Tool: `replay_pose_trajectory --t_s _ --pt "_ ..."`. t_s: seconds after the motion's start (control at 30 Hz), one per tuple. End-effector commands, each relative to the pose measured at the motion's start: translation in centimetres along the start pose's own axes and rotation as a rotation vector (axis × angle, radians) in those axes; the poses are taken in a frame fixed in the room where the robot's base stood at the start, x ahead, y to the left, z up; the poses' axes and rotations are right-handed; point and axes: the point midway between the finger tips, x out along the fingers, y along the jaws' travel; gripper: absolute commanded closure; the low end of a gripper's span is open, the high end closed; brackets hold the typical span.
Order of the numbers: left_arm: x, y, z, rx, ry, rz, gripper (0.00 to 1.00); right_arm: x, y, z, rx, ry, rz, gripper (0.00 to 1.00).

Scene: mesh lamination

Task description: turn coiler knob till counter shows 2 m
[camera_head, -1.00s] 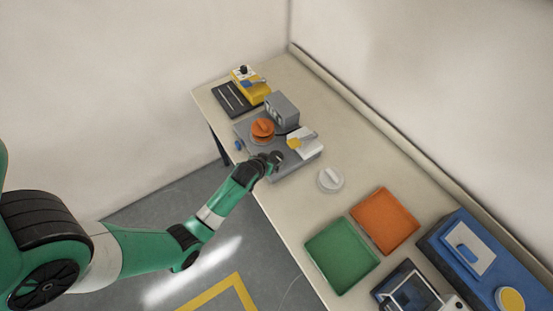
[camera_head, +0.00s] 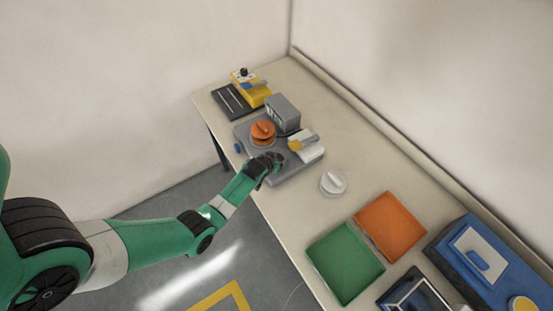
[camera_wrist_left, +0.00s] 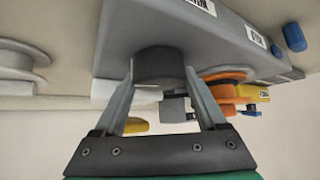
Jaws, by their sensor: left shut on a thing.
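The coiler is a grey base (camera_head: 290,172) on the bench, with an orange reel (camera_head: 262,131) and a grey box-shaped counter (camera_head: 282,112) on it. The counter's digits are too small to read. My left gripper (camera_head: 270,162) is at the near edge of the base. In the left wrist view a dark grey round knob (camera_wrist_left: 160,66) projects from the side of the base, and my left gripper (camera_wrist_left: 160,78) is shut on it, one finger on each side. In the head view my gripper hides most of the knob. My right gripper is not in view.
A white-and-yellow part (camera_head: 303,146) sits on the base's right side. A yellow device (camera_head: 252,92) stands behind. A white spool (camera_head: 333,182), a green tray (camera_head: 345,262), an orange tray (camera_head: 390,226) and a blue machine (camera_head: 490,262) stand to the right.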

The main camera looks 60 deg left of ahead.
Motion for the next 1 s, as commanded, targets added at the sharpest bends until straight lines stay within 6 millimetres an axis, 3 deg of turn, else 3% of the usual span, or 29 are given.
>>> replay_pose_trajectory --t_s 0.03,0.17,0.73,1.0 --pt "0.0 0.0 0.0 0.000 0.000 0.000 0.61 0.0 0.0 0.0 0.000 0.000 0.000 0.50" --pt "0.0 0.0 0.0 0.000 0.000 0.000 0.82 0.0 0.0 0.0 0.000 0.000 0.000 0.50" --pt "0.0 -0.2 0.1 0.122 -0.008 0.125 0.82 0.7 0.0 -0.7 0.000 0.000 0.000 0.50" --pt "0.5 -0.2 0.4 0.288 -0.004 0.293 0.82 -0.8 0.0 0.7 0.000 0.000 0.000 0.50"
